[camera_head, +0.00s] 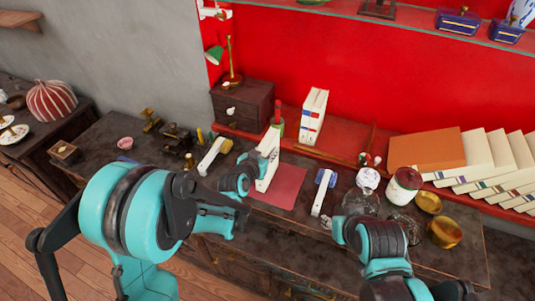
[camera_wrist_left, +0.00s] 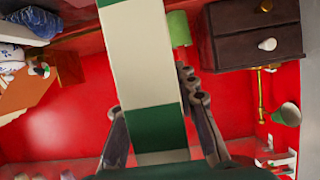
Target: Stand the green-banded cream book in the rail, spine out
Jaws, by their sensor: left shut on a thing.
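My left gripper (camera_head: 262,160) is shut on the cream book (camera_head: 267,178) and holds it above the red mat (camera_head: 289,187). In the left wrist view the book (camera_wrist_left: 138,60) runs lengthwise between the two fingers, cream with a green band (camera_wrist_left: 157,128) near the fingers and more green at its far end. A red-banded white book (camera_head: 313,112) stands upright on the red ledge (camera_head: 290,144) along the back, which may be the rail. My right arm (camera_head: 385,240) is at the lower right; its fingers cannot be made out.
A dark drawer chest (camera_head: 243,104) and brass lamp (camera_head: 232,68) stand at the back left. Several cream books (camera_head: 500,150) lean at the right, beside an orange-brown one (camera_head: 428,150).

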